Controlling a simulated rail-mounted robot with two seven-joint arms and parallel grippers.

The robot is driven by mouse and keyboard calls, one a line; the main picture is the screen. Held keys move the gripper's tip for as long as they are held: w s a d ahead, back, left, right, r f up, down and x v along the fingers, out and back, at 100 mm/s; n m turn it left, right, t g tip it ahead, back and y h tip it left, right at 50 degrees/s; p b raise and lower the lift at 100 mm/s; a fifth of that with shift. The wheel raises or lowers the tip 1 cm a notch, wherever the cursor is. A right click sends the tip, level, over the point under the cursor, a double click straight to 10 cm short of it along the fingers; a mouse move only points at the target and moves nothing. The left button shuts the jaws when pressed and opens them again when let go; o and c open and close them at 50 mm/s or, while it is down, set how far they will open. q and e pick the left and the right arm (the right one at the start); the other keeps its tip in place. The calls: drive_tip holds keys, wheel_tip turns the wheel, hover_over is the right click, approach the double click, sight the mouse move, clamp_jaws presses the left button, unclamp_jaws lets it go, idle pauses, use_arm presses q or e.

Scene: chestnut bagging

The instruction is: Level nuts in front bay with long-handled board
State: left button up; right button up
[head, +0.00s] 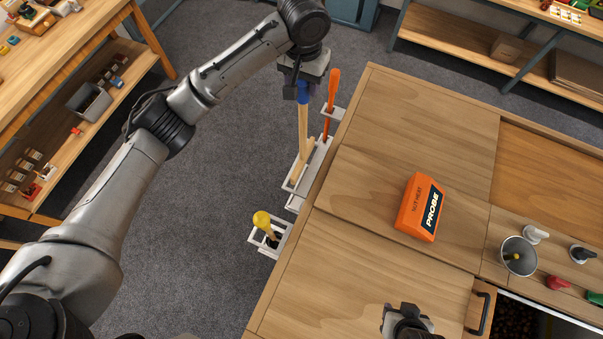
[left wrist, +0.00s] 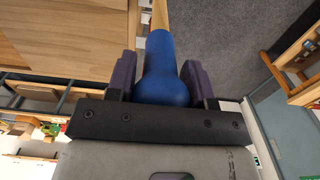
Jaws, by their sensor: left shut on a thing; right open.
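The long-handled board has a blue grip (head: 303,93) and a pale wooden shaft (head: 303,125). Its lower end stands in a white holder (head: 291,186) on the left side of the wooden bench. My left gripper (head: 301,84) is shut on the blue grip. In the left wrist view the blue grip (left wrist: 164,70) sits between both dark fingers. Dark nuts (head: 515,318) show in an opening at the bottom right. My right gripper (head: 405,312) is at the bottom edge, over the bench top; it is open, and nothing shows in it.
An orange-handled tool (head: 332,95) stands close beside the board's handle. A yellow-knobbed tool (head: 263,222) stands in another side holder. A metal cup (head: 518,257) is at right.

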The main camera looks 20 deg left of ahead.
use_arm(q)
drive_tip(key=shift+r, duration=1.9)
